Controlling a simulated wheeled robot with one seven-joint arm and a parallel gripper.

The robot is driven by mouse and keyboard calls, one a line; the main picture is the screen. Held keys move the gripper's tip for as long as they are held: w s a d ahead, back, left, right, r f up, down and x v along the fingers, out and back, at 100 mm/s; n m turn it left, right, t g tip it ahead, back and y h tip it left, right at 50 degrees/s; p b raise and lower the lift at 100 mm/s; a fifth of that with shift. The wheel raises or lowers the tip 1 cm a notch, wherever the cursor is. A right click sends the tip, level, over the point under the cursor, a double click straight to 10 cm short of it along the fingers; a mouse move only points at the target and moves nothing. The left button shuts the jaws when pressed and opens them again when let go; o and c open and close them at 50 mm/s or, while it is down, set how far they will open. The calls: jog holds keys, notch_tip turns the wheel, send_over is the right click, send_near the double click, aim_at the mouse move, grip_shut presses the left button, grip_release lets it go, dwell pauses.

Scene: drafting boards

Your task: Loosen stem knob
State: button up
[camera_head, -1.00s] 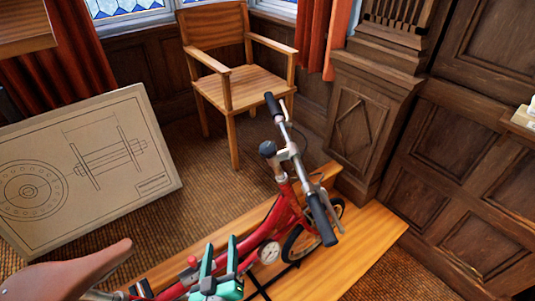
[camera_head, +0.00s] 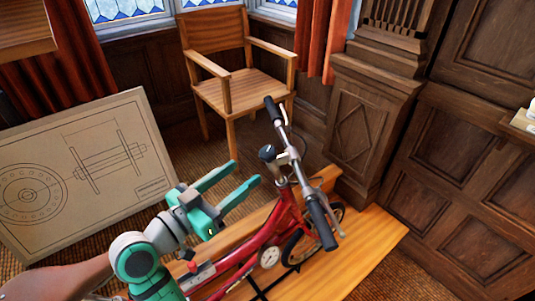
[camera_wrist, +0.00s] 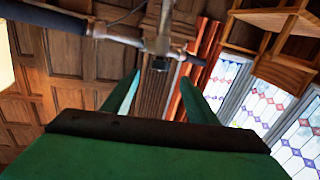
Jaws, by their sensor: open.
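The stem knob (camera_head: 267,152) is a dark round cap on the handlebar stem of a red bicycle (camera_head: 275,228). My gripper (camera_head: 245,172) is teal and open, with its two fingers pointing toward the knob. In the head view, the fingertips are a little left of and below the knob, with a small gap. In the wrist view, the open fingers of my gripper (camera_wrist: 161,78) flank a small dark piece, which looks like the stem knob (camera_wrist: 160,65), just beyond the tips. Nothing is held.
The handlebar (camera_head: 300,170) has black grips, one near the front right. The bicycle stands on a wooden platform (camera_head: 370,235). A wooden chair (camera_head: 240,85) stands behind it. A drawing board (camera_head: 85,170) leans at left. A brown saddle (camera_head: 60,282) is at lower left.

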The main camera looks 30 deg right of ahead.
aim_at(262, 159)
jog(key=x, duration=1)
jog(key=shift+w+d, duration=0.1)
jog(key=shift+d, duration=0.15)
jog(key=c, duration=1.1)
